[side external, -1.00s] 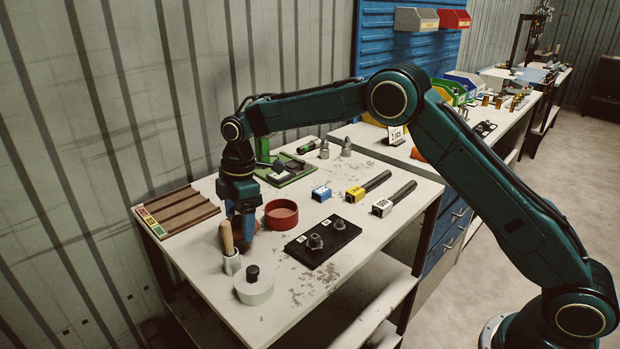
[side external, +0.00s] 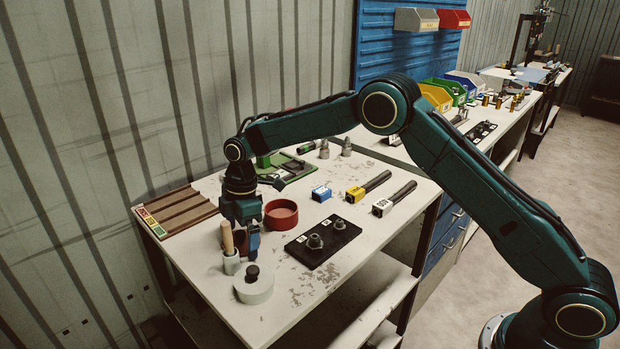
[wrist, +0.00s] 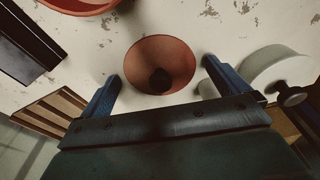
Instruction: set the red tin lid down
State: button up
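The red tin lid (wrist: 140,60), a round red disc with a dark knob, shows between my fingers in the wrist view. It appears to lie flat, knob up, on the pale bench top. In the side view it is mostly hidden by my gripper (side external: 240,240). My gripper (wrist: 160,72) points down over the lid. Its blue fingers are spread wide on both sides, with visible gaps between them and the lid's rim. The open red tin (side external: 281,214) stands just right of my gripper in the side view; its edge also shows at the top of the wrist view (wrist: 80,5).
A black plate with fittings (side external: 322,243) lies to the right. A brown slotted rack (side external: 180,208) is at left. Bare bench lies toward the front right.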

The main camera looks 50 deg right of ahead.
jog(key=shift+r, duration=0.1)
notch_tip(320, 180, up, 12)
jog(key=d, duration=0.1)
jog(key=shift+s+d, duration=0.15)
jog(key=shift+d, duration=0.05)
dwell(0.6)
dwell(0.4)
